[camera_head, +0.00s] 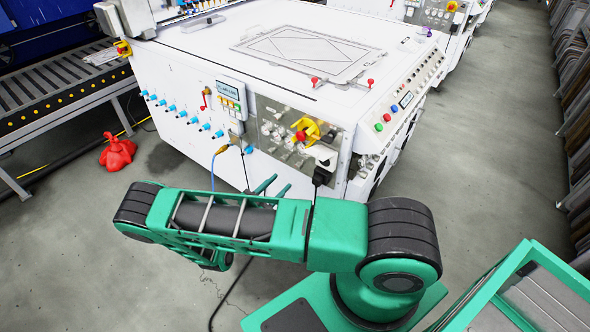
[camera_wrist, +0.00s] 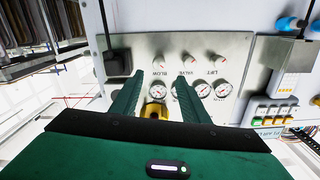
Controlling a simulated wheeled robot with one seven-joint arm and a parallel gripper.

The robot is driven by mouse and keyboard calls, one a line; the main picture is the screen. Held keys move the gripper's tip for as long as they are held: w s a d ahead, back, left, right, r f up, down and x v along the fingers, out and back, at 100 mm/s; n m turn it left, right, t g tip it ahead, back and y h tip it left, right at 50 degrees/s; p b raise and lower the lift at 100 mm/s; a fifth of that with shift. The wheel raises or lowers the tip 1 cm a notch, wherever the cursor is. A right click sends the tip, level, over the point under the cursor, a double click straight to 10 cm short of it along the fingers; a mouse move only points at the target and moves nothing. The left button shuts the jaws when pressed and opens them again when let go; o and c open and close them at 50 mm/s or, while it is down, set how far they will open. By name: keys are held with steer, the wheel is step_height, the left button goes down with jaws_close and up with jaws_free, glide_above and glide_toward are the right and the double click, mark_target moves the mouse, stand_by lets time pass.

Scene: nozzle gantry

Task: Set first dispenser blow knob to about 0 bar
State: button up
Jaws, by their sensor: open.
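The steel panel (camera_wrist: 145,45) in the wrist view carries a row of small pale knobs with red marks. The blow knob (camera_wrist: 159,63) is leftmost, with the valve knob (camera_wrist: 188,60) and the lift knob (camera_wrist: 218,57) to its right. Round gauges sit below; the blow gauge (camera_wrist: 157,88) shows between my fingers, its needle too small to read. My gripper (camera_wrist: 158,75) is open and empty, its fingers pointing at the panel around the blow column. I cannot tell that it touches anything. In the head view my gripper (camera_head: 275,187) is in front of the white machine (camera_head: 200,80).
A yellow part (camera_wrist: 153,110) shows between my finger bases; the head view has a yellow switch with a red knob (camera_head: 303,134). A dark box (camera_wrist: 118,63) is left of the knobs. Coloured buttons (camera_wrist: 272,114) are at right. Floor right of the machine (camera_head: 490,130) is clear.

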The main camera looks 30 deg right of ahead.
mark_target(296, 167)
steer(key=x, duration=1)
steer(key=shift+w+d, duration=0.15)
steer(key=shift+d, duration=0.15)
jaws_close()
